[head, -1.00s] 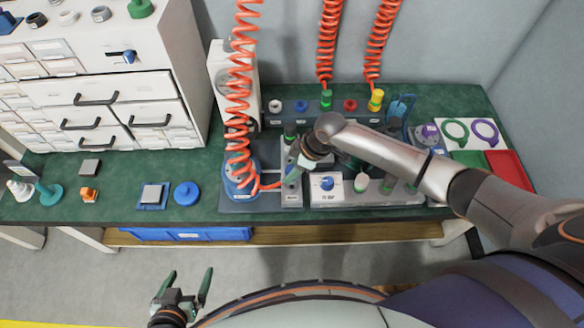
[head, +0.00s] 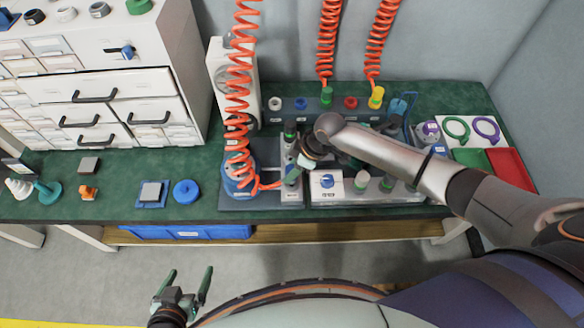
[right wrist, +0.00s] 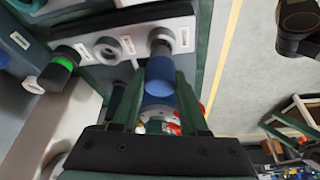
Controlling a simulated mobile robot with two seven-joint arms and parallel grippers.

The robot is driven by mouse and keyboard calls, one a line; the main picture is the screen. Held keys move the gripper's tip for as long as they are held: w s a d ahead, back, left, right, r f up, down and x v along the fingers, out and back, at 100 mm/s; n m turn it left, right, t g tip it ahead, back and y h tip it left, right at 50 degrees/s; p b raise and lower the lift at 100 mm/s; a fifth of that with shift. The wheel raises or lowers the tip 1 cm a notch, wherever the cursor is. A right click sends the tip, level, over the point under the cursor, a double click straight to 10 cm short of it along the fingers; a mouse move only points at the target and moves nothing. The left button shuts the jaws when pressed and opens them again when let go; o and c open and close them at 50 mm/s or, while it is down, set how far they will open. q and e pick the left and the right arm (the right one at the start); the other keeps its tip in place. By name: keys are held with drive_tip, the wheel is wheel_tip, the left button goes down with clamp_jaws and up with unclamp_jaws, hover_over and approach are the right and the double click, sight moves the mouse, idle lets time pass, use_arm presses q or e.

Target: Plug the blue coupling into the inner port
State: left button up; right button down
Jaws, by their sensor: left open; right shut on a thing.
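The blue coupling (right wrist: 160,77) is between the fingers of my right gripper (right wrist: 160,85), which is shut on it. It is lined up with the dark collar of the rightmost port (right wrist: 161,45) on the grey port block (right wrist: 130,35). I cannot tell whether it is seated there or only against it. An empty grey ring port (right wrist: 108,50) is in the middle, and a green-banded fitting (right wrist: 65,60) is at the left. In the head view my right gripper (head: 294,172) is over the port block's near end. My left gripper (head: 184,288) is open and empty above the floor.
A coiled orange hose (head: 238,90) hangs down beside my right gripper, by a blue round base (head: 238,185). A white box with a blue knob (head: 327,181) stands just right of the block. The bench's front left has a blue disc (head: 186,191).

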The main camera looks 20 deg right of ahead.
drive_tip(key=shift+f+b, duration=0.55)
drive_tip(key=shift+f, duration=0.4)
drive_tip(key=shift+c, duration=1.8)
unclamp_jaws()
drive_tip(key=shift+r, duration=0.1)
drive_tip(key=p+v, duration=0.1)
drive_tip(key=v, duration=1.1)
drive_tip(key=shift+r+p, duration=0.2)
drive_tip(key=shift+p, duration=0.2)
drive_tip(key=shift+s, duration=0.15)
